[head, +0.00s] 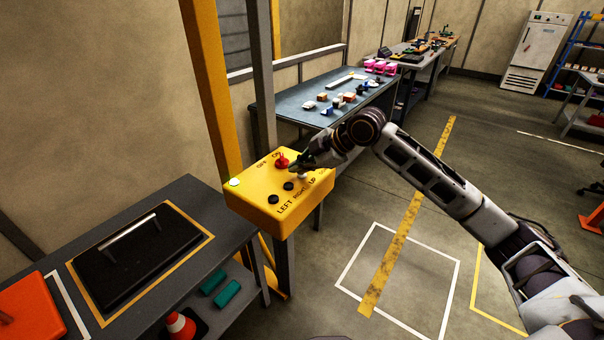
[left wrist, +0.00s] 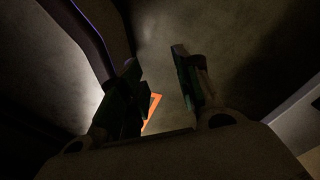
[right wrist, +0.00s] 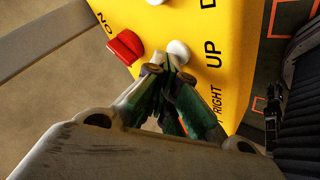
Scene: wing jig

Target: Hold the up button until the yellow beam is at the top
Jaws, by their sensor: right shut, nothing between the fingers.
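A yellow control box (head: 265,208) with a red knob (head: 282,161) and several buttons stands at the middle of the head view. In the right wrist view, a white button (right wrist: 179,50) sits beside the printed word UP, next to the red knob (right wrist: 125,47). My right gripper (right wrist: 167,66) is shut and empty, its fingertips at this white button; I cannot tell whether they press it. In the head view the right gripper (head: 298,166) partly covers the box's top. My left gripper (left wrist: 160,62) is open and empty, seen only in its wrist view. I cannot identify the yellow beam.
A yellow upright post (head: 208,85) rises behind the box. A dark bench (head: 190,200) with a black lidded panel (head: 135,250) is at the left. A blue table (head: 300,100) with small parts stands behind. The floor at right is open, with painted lines.

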